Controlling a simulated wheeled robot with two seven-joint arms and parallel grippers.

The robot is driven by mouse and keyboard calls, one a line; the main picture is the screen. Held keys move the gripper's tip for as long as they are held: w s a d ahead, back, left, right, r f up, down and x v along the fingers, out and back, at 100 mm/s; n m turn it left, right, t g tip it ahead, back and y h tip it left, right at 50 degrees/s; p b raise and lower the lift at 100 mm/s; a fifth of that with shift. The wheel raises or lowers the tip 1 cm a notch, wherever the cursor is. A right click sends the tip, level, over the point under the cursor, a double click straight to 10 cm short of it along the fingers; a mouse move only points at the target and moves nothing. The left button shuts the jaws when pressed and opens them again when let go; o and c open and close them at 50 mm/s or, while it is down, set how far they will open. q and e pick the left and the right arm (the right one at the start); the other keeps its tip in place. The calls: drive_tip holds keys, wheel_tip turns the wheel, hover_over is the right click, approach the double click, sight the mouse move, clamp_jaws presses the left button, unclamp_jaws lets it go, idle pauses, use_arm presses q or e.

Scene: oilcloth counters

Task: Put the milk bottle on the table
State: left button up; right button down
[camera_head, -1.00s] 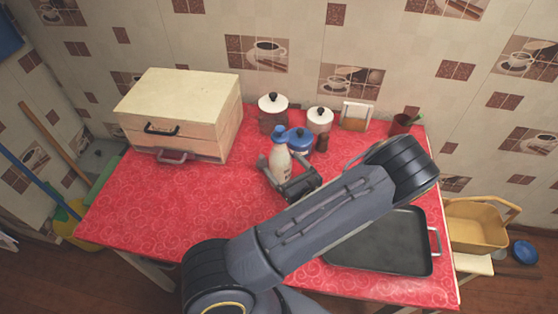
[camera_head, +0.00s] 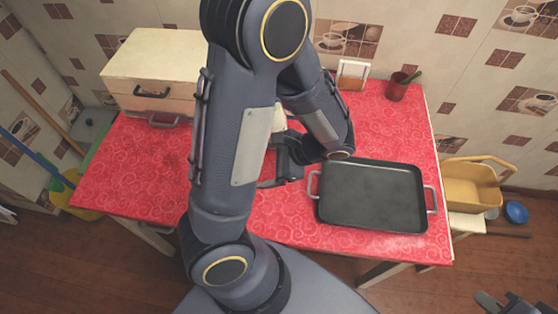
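The milk bottle is mostly hidden behind my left arm; a small pale patch (camera_head: 279,119) between the arm links appears to be part of it, on the red table (camera_head: 120,190). My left gripper (camera_head: 271,164) is partly covered by its own arm. Its fingers look spread apart, with red cloth showing between them, on the near side of the pale patch. My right gripper (camera_head: 496,303) is at the bottom right corner, cut off by the picture edge, off the table; its opening is unclear.
A dark tray (camera_head: 375,195) with side handles lies on the right of the table. A cream box (camera_head: 150,70) stands at back left. A yellow basket (camera_head: 472,187) is beyond the right edge.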

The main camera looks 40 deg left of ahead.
use_arm(q)
drive_tip(key=s+d+r+n+t+h, duration=0.2)
drive_tip(key=d+r+n+t+h, duration=0.1)
drive_tip(key=r+n+t+h, duration=0.1)
drive_tip(key=s+d+r+n+t+h, duration=0.3)
drive_tip(key=d+r+n+t+h, duration=0.1)
drive_tip(key=r+n+h, duration=0.3)
wheel_tip(320, 180, up, 3)
drive_tip(key=shift+s+d+f+n+t+h, duration=0.2)
drive_tip(key=shift+d+n+t+h, duration=0.15)
drive_tip(key=shift+t, duration=0.45)
drive_tip(key=shift+a, duration=0.1)
